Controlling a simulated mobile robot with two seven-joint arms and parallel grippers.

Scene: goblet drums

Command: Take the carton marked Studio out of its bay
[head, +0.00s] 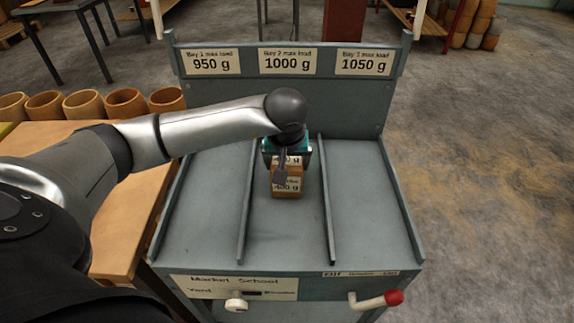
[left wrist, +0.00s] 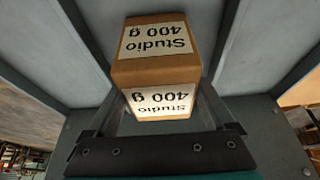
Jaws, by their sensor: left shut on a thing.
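The small brown carton (head: 287,177) is in the middle bay, below the Bay 2 sign. In the left wrist view the carton (left wrist: 156,55) has white labels reading Studio, 400 g, upside down. My left gripper (head: 286,164) reaches in from the left and is shut on the carton from its back end. In the left wrist view its fingers stand at both sides of the carton's near end. I cannot tell whether the carton touches the bay floor. My right gripper is not in view.
The grey bay stand (head: 369,218) has low dividers (head: 328,205) beside the middle bay. The outer bays look empty. Its back panel (head: 225,100) carries load signs. A red-tipped lever (head: 378,300) and white knob (head: 236,304) are in front. Several drums (head: 124,103) stand at left.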

